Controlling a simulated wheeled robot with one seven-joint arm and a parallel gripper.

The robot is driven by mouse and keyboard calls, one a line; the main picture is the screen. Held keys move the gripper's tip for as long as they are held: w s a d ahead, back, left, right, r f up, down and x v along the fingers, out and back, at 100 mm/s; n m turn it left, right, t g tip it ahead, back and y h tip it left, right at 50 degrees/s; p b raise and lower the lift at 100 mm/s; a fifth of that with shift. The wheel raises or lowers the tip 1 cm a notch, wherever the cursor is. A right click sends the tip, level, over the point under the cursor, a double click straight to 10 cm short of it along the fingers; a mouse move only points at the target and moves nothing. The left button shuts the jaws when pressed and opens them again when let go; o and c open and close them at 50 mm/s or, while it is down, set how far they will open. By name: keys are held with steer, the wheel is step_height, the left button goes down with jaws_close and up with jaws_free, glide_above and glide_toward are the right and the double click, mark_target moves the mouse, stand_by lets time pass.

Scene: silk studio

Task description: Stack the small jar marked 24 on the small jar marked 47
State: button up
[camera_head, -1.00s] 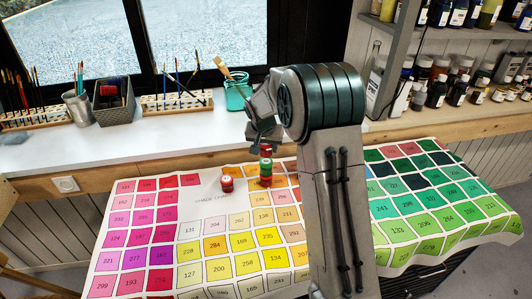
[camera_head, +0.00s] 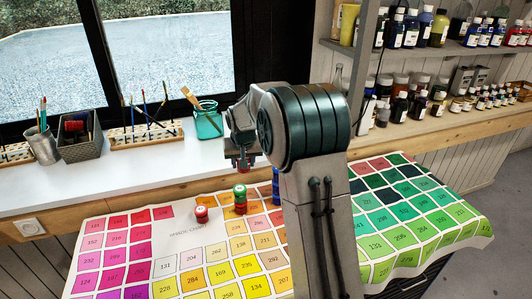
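A stack of small jars (camera_head: 240,199) stands on the colour chart, a green-lidded jar above red. A single small red jar (camera_head: 201,214) stands on the chart to its left. A blue jar (camera_head: 276,186) shows at the right, partly hidden by my arm. The numbers on the jars are too small to read, so I cannot tell which are 24 and 47. My gripper (camera_head: 243,166) points down just above the stack, apart from its green top. Red shows between or beside its fingers; I cannot tell whether this is a held jar.
The shade chart (camera_head: 110,258) covers the table, with bare squares left of the jars. Behind it, the white sill (camera_head: 110,180) carries a teal brush jar (camera_head: 208,124), a brush block (camera_head: 146,134), a grey basket (camera_head: 81,143) and a metal cup (camera_head: 42,146). Bottle shelves stand at right.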

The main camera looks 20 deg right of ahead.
mark_target(199, 206)
steer(key=a+f+n+y+p, duration=0.15)
steer(key=a+f+n, duration=0.3)
steer(key=a, duration=1.15)
steer(key=shift+m, duration=0.25)
steer(key=shift+w+d+f+b, duration=0.15)
steer(key=shift+f+b, duration=0.6)
steer(key=shift+f, duration=1.2)
steer(key=shift+w+a+f+b, duration=0.15)
steer(key=shift+f+b, duration=0.55)
steer(key=shift+f, duration=1.2)
steer(key=shift+d+f+b, duration=0.1)
steer(key=shift+f+b, duration=0.4)
steer(key=shift+f, duration=0.1)
steer(key=o, duration=1.1)
